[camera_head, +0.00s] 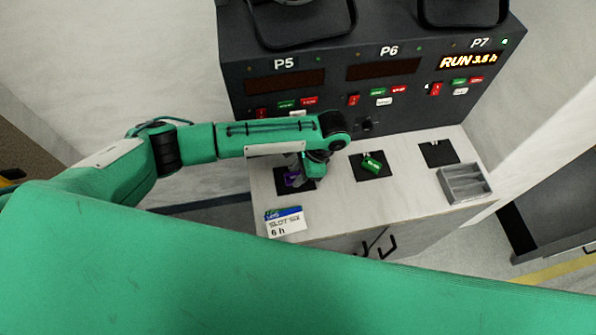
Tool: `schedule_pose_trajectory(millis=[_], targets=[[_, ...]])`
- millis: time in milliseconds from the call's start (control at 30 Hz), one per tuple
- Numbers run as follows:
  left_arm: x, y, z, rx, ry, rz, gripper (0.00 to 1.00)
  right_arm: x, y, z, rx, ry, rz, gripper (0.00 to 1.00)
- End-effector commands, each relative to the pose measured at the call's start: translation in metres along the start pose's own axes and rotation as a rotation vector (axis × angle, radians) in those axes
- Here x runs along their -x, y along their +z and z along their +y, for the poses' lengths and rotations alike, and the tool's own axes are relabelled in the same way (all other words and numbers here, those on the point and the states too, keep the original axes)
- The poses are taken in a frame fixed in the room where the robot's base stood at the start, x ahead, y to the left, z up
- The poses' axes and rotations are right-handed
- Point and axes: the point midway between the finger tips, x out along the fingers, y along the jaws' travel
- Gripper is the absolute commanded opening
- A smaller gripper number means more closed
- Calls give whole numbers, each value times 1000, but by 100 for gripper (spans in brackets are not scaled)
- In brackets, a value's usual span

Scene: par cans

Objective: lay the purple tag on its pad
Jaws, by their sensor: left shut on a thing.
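The purple tag (293,180) is at the left black pad (283,187) on the pale counter. My left gripper (301,176) points down over this pad and is shut on the purple tag. The gripper and wrist hide part of the tag and pad. I cannot tell whether the tag touches the pad. My right gripper is not in view.
A green tag (372,165) lies on the middle black pad (371,175). The right black pad (437,158) has a small pale thing at its upper edge. A grey divided tray (464,183) and a label card (286,222) are on the counter. The dark control panel (338,98) rises behind.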

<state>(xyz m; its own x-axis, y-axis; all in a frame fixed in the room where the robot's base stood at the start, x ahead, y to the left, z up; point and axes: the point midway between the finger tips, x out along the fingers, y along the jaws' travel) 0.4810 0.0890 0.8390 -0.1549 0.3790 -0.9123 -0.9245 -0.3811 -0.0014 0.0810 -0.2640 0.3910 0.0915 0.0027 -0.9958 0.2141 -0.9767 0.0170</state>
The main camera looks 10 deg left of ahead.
Motion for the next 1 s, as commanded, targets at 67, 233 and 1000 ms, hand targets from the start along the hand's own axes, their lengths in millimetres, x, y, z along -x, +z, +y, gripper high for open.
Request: schedule_pose_trajectory(millis=[67,233,1000], targets=[[-2,-1,0,0,1,0,8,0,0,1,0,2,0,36],[-2,-1,0,0,0,0,52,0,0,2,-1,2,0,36],[83,0,-2,1,-5,1,52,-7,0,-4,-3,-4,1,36]])
